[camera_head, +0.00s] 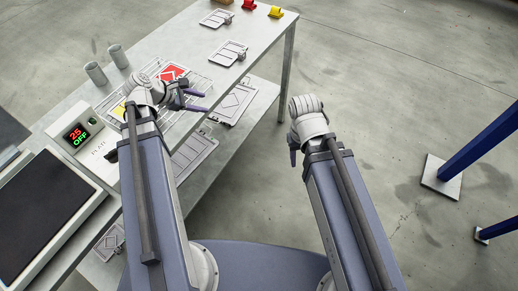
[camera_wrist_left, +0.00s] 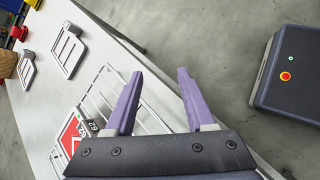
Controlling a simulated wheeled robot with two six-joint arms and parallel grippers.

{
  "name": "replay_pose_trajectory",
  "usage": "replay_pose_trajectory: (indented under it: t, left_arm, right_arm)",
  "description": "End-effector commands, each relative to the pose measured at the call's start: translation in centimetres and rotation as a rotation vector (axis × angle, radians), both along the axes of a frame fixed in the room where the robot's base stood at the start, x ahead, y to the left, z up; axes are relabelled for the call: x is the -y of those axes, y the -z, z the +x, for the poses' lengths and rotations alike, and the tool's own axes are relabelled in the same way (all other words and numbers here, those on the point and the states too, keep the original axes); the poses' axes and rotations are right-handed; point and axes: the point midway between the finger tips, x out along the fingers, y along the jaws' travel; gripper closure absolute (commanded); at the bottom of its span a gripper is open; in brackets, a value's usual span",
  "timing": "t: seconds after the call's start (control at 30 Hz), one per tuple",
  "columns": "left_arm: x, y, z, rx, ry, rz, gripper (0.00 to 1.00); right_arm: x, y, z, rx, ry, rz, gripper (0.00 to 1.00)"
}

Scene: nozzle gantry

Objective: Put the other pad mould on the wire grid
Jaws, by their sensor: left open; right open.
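The wire grid (camera_head: 199,84) lies on the grey bench beside my left gripper; it also shows in the left wrist view (camera_wrist_left: 146,121). A red panel with a white diamond outline (camera_head: 172,71) lies on the grid. A yellow piece (camera_head: 118,111) is mostly hidden by my left wrist. Two flat grey frames with handles, perhaps the pad moulds, lie on the bench beyond the grid: a nearer one (camera_head: 229,53) and a farther one (camera_head: 216,18). My left gripper (camera_head: 206,101) is open and empty over the grid's front edge. My right gripper (camera_head: 292,152) is open, off the bench.
A control box reading 25 OFF (camera_head: 76,133) and a dark-topped unit (camera_head: 42,215) stand at the left. Two grey cups (camera_head: 107,64) stand behind the grid. Red (camera_head: 249,5) and yellow (camera_head: 276,12) items sit at the far end. Plates (camera_head: 232,103) lie on the lower shelf.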

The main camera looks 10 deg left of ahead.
Motion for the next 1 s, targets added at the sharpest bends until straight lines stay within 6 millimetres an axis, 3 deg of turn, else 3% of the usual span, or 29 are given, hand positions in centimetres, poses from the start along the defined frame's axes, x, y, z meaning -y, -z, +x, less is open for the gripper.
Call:
replay_pose_trajectory:
  t: [0.03,0.1,0.3,0.4,0.6,0.7,1.0]
  left_arm:
    - [3.4,0.9,-0.6,0.002,0.154,0.09,0.45]
    - [6.8,2.1,-1.6,0.01,0.364,0.212,0.45]
    - [14.7,4.7,-5.6,0.051,0.983,0.521,0.45]
    - [17.5,5.5,-7.8,0.078,1.292,0.652,0.45]
    - [21.0,6.0,-11.2,0.115,1.803,0.837,0.45]
    - [21.8,6.0,-12.2,0.123,1.967,0.888,0.45]
    - [22.4,5.9,-12.9,0.129,2.113,0.93,0.45]
  right_arm:
    - [0.0,0.0,0.0,0.0,0.0,0.0,0.5]
    - [0.0,0.0,0.0,0.0,0.0,0.0,0.5]
    - [0.0,0.0,0.0,0.0,0.0,0.0,0.5]
    - [0.0,0.0,0.0,0.0,0.0,0.0,0.5]
    - [0.0,0.0,0.0,0.0,0.0,0.0,0.5]
    - [0.0,0.0,0.0,0.0,0.0,0.0,0.5]
    - [0.0,0.0,0.0,0.0,0.0,0.0,0.5]
